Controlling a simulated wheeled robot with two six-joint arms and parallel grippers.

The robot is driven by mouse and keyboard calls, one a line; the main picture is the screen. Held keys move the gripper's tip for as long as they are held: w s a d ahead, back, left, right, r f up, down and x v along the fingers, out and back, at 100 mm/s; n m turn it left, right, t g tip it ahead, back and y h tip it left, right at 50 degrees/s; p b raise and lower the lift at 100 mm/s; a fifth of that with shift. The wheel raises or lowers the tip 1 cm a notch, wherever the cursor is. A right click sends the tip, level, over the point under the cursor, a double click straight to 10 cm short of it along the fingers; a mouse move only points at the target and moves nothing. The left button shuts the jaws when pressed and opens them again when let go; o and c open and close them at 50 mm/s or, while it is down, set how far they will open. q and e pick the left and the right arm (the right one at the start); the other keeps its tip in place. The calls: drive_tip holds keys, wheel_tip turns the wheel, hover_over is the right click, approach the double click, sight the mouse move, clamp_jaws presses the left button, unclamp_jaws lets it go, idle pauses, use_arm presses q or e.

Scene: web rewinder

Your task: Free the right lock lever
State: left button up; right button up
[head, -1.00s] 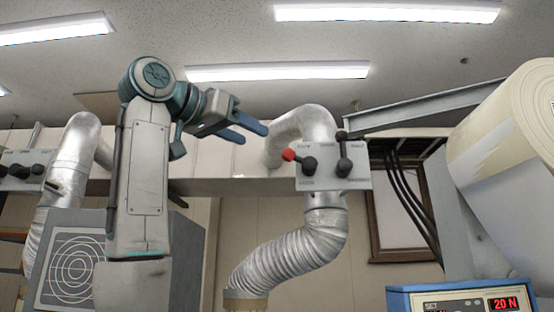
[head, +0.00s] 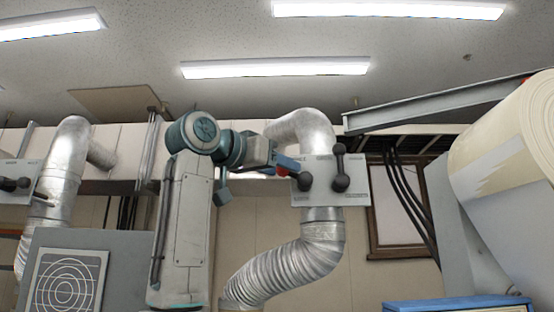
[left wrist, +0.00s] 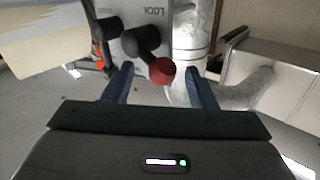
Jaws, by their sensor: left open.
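A grey panel (head: 322,192) on the right silver duct carries the levers. A red-knobbed lever (left wrist: 162,71) shows there in the left wrist view, and a sliver of its red knob shows behind my finger in the head view. A black double-knobbed lever (head: 340,166) stands upright at the panel's right. My left gripper (head: 292,166) is open at the panel's left edge. In the left wrist view (left wrist: 158,72) the red knob lies between its fingertips, with gaps on both sides. Part of a "LOCK" label shows beside the levers. My right gripper is not in view.
A second lever panel (head: 18,180) is at the far left. A large cream roll (head: 505,135) and a sloping grey beam (head: 430,105) are on the right. A flexible duct (head: 285,270) hangs below the panel. A blue-topped box (head: 455,305) is at the bottom right.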

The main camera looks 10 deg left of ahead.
use_arm(q)
drive_tip(key=shift+s+a, duration=0.1)
drive_tip(key=shift+c, duration=0.2)
drive_tip(key=c, duration=0.7)
drive_tip(key=shift+c, duration=1.2)
drive_tip(key=shift+d+r+m+g+y, duration=0.35)
drive_tip(key=shift+r+m+g+y, duration=0.25)
drive_tip(key=shift+m, duration=0.3)
drive_tip(key=shift+w+d+r+m+g+y, duration=0.2)
drive_tip(key=shift+d+r+m+g+y, duration=0.65)
drive_tip(key=shift+m+y, duration=0.35)
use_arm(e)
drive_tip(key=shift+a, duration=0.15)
use_arm(q)
drive_tip(key=shift+c, duration=0.2)
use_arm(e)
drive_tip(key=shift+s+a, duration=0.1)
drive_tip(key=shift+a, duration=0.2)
